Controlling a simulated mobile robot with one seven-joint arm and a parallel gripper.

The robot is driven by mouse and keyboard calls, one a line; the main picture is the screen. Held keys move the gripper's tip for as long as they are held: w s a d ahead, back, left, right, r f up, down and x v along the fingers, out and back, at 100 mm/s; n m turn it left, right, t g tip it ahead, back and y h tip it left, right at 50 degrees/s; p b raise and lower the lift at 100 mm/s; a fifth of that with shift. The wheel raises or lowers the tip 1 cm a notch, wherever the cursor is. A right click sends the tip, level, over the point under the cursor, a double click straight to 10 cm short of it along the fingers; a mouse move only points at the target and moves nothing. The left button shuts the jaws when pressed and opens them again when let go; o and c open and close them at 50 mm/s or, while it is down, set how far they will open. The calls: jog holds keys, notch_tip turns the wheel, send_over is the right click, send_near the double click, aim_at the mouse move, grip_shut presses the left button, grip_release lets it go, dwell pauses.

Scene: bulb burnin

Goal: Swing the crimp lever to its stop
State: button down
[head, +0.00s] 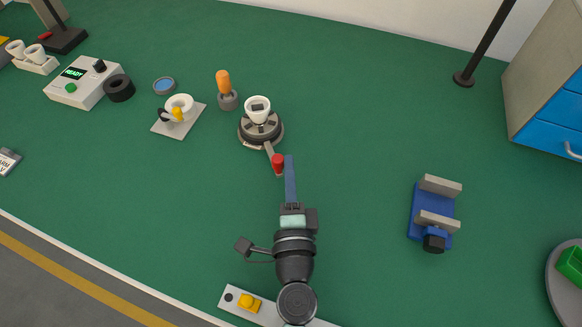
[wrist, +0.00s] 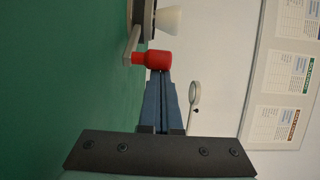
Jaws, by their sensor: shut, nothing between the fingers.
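The crimp lever is a grey bar (head: 268,149) with a red knob (head: 278,161), reaching out from the front right of a round grey crimping base (head: 261,131). A white cup-shaped piece (head: 258,109) sits on top of that base. My gripper (head: 289,158) is shut and empty, with its blue fingertips right beside the red knob, on its right in the head view. In the wrist view the red knob (wrist: 153,58) is at the tips of my fingers (wrist: 164,75). I cannot tell whether they touch. The lever's stop cannot be made out.
Left of the base are an orange-handled tool (head: 223,82), a white cup on a plate (head: 188,124), a blue-topped dish (head: 164,86) and a control box reading READY (head: 86,83). A blue vise (head: 425,206) stands to the right. The green mat between is clear.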

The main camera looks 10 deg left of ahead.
jog(key=shift+a+r, duration=0.1)
jog(key=shift+a, duration=0.3)
notch_tip(320, 180, up, 10)
jog(key=p, duration=0.8)
jog(key=shift+d, duration=0.35)
jog(key=w+r+n+t+y+p, duration=0.15)
jog(key=r+n, duration=0.45)
jog(key=r, duration=1.1)
jog(key=w+r+n+t+y+p, duration=0.1)
jog(key=w+r+n+t+p, duration=0.15)
jog(key=r+n, duration=0.95)
jog(key=s+d+r+t+h, duration=0.1)
jog(key=s+r+t+h, duration=0.1)
jog(key=r, duration=0.7)
jog(key=s+d+r+m+t+h+p, duration=0.1)
jog(key=s+r, duration=0.4)
jog(key=r, duration=0.5)
jog(key=s+d+r+m+t+h+p, duration=0.1)
jog(key=s+d+r+t+h, duration=0.1)
jog(key=r, duration=0.7)
jog(key=shift+s+d+r+t+h, duration=0.15)
jog(key=shift+s+d+t+h, duration=0.4)
jog(key=shift+s, duration=0.35)
